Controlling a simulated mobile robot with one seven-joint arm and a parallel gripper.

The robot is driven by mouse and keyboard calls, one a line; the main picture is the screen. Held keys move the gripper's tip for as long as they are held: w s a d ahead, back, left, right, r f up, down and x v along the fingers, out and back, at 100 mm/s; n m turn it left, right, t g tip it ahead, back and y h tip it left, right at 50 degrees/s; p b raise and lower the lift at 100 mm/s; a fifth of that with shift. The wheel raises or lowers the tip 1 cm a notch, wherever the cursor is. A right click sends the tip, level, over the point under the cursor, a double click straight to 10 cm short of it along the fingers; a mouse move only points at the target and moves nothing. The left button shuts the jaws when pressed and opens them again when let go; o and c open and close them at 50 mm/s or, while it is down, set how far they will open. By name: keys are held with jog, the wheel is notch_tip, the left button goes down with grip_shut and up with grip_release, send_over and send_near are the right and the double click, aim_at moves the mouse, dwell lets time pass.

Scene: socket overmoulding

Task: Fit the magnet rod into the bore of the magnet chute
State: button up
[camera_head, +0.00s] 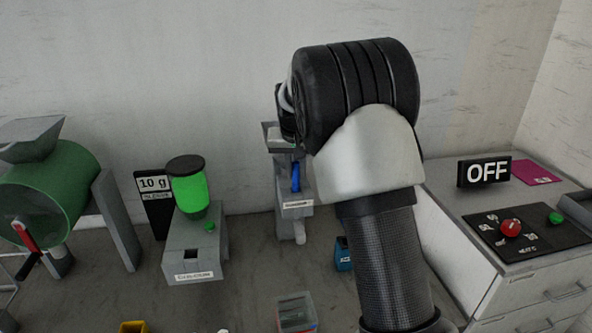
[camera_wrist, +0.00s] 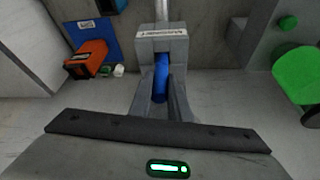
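The magnet rod is a blue cylinder (camera_wrist: 161,80) between the two grey fingers of my gripper (camera_wrist: 161,100), which look shut on it. It also shows in the head view (camera_head: 296,178), roughly upright under my wrist. The magnet chute is a grey labelled block (camera_wrist: 160,43) with a pipe at its far side; it also stands by the wall in the head view (camera_head: 298,204). The rod's far end is at the dark opening of the chute. I cannot tell how deep it sits in the bore. My arm hides part of the gripper in the head view.
A grey dispenser with a green bottle (camera_head: 188,185) stands left of the chute, beside a green drum machine (camera_head: 60,190). An open bin (camera_head: 296,312) is in front. An orange-and-black device (camera_wrist: 90,58) lies near the chute. A white cabinet with a control panel (camera_head: 525,232) is on the right.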

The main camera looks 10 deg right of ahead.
jog(key=o, duration=0.4)
jog(key=shift+o, duration=0.2)
jog(key=shift+r, duration=0.35)
jog(key=v, duration=1.1)
jog(key=s+d+r+n+y, duration=0.1)
jog(key=s+r, duration=0.1)
jog(key=s, duration=0.6)
jog(key=s+r, duration=0.3)
jog(key=s, duration=0.6)
jog(key=s+f, duration=0.3)
jog(key=s, duration=0.6)
jog(key=s+f+n+t, duration=0.1)
jog(key=s+f, duration=0.2)
jog(key=s, duration=0.7)
jog(key=shift+f+n, duration=0.3)
